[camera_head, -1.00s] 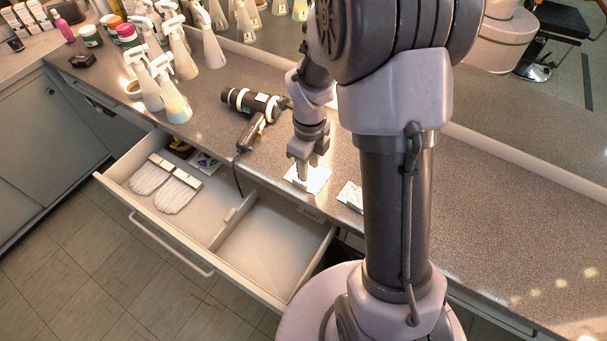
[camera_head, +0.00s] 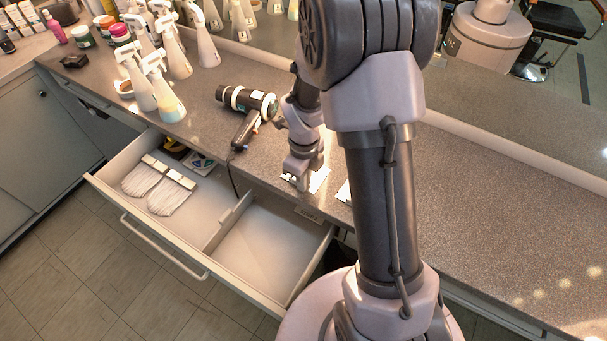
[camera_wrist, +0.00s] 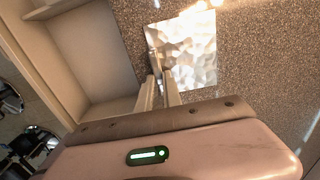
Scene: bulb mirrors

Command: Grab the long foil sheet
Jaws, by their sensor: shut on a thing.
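A shiny, crinkled silver foil sheet (camera_head: 320,180) lies on the counter near its front edge, behind the open drawer. It also shows in the wrist view (camera_wrist: 195,50), where its near left edge is at my fingertips. My gripper (camera_head: 299,179) is low over the counter at this sheet; in the wrist view its two fingers (camera_wrist: 160,70) are shut on the sheet's left edge. Part of the sheet is hidden by my gripper in the head view. A second pale sheet (camera_head: 344,193) lies to the right, mostly hidden behind my arm.
An open drawer (camera_head: 275,248) juts out below the counter, holding white brushes (camera_head: 170,197) in its left part. A hair dryer (camera_head: 246,103) with a hanging cord lies left of my gripper. Several spray bottles (camera_head: 165,95) stand farther left. The counter on the right is clear.

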